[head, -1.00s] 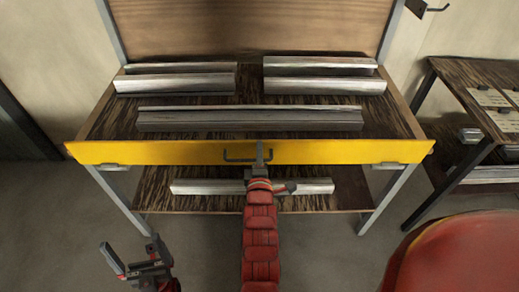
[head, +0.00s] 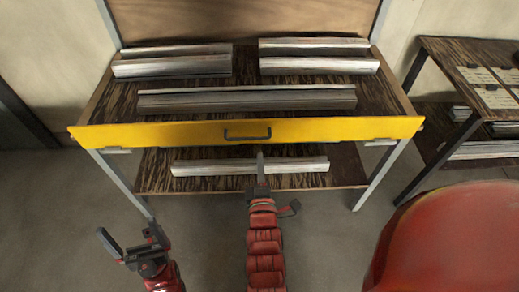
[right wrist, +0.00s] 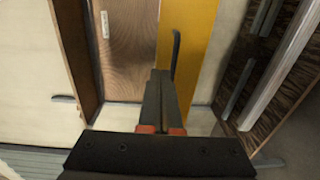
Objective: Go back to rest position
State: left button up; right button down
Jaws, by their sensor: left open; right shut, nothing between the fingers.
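My right gripper (head: 261,160) is shut and empty, pointing up at the middle of the bench just below the black handle (head: 248,137) of the yellow front panel (head: 340,130). In the right wrist view its fingers (right wrist: 158,80) are together with nothing between them, close to the yellow panel (right wrist: 198,50) and its handle (right wrist: 176,52). In the head view I see a small gap between fingertips and handle. My left gripper (head: 130,238) is open and empty at the lower left, over the floor, clear of the bench.
Several metal profiles lie on the bench top, such as the long one (head: 245,99). Another profile (head: 250,167) lies on the lower shelf behind my right arm. A side table (head: 440,62) with papers stands right. Open floor (head: 70,200) lies to the left.

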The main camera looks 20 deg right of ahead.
jog(key=shift+s+a+r+p, duration=0.1)
jog(key=shift+s+a+p, duration=0.15)
jog(key=shift+s, duration=0.4)
